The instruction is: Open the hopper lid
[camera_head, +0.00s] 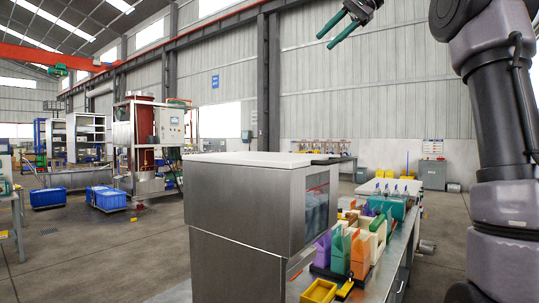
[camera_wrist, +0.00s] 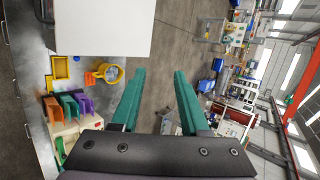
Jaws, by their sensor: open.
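The hopper (camera_head: 235,225) is a steel box in the middle of the head view, with a window on its right side. Its white lid (camera_head: 250,158) lies flat across the top and looks shut. A dark piece shows at the lid's right end; I cannot tell whether it is a handle. My gripper (camera_head: 326,40) is up high, above and to the right of the lid, with its green fingers apart and nothing between them. In the wrist view a plain white surface, apparently the lid (camera_wrist: 100,27), is at the top left, clear of my open fingers (camera_wrist: 159,72).
A steel bench (camera_head: 375,285) right of the hopper carries coloured scoops in a rack and a yellow tray (camera_head: 318,291). Blue bins (camera_head: 107,198) and a red machine (camera_head: 145,135) stand farther left. The air above the lid is clear.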

